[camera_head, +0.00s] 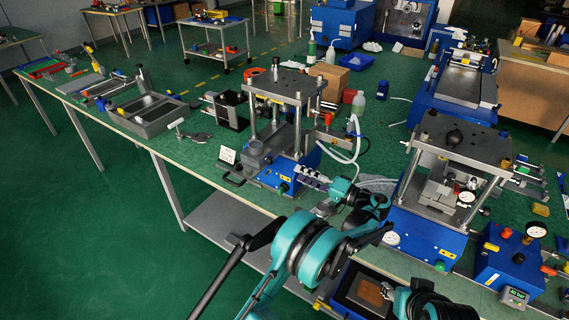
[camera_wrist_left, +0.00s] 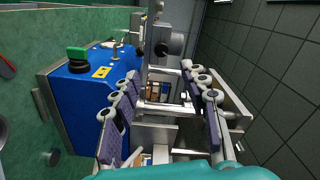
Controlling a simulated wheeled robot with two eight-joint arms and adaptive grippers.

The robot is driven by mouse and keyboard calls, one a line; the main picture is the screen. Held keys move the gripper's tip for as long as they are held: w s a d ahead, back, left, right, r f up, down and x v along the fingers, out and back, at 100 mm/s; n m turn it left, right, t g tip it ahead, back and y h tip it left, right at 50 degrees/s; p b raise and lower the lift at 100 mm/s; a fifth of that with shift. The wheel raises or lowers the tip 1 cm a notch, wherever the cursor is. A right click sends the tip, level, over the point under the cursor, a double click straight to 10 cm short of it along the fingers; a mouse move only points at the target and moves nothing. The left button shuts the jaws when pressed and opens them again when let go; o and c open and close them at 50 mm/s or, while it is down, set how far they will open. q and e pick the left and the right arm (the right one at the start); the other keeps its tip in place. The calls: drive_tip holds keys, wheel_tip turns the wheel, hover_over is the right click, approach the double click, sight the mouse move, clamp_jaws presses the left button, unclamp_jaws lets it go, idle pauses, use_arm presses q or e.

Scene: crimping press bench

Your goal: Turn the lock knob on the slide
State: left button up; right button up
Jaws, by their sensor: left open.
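The left press (camera_head: 282,82) has a blue base, steel posts and a top plate. A grey slide block (camera_head: 262,148) sits low at its front, with a black handle (camera_head: 233,176) beside it. In the left wrist view a grey round knob-like part (camera_wrist_left: 168,43) shows beyond the fingers; I cannot tell for certain that it is the lock knob. My left gripper (camera_head: 312,178) is at the right front of the blue base. Its fingers (camera_wrist_left: 164,112) are spread apart with nothing gripped between them.
A second press (camera_head: 455,150) with a blue base stands to the right, with a blue gauge box (camera_head: 508,255) nearby. White hoses (camera_head: 352,140) run between the presses. A grey tray (camera_head: 147,113) lies at the left. The bench's front edge is close to my left arm.

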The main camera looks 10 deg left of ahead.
sight(272, 162)
use_arm(q)
drive_tip(key=w+a+m+p, duration=0.1)
drive_tip(key=a+m, duration=0.2)
drive_tip(key=m, duration=0.4)
drive_tip(key=w+a+m+p, duration=0.1)
drive_tip(key=a+m+p, duration=0.1)
drive_tip(key=m, duration=0.5)
drive_tip(key=w+a+m+p, duration=0.1)
drive_tip(key=a+m+p, duration=0.1)
drive_tip(key=a+m, duration=0.3)
drive_tip(key=shift+w+r+m, duration=0.1)
drive_tip(key=shift+w+m, duration=0.15)
drive_tip(key=shift+m, duration=0.85)
clamp_jaws()
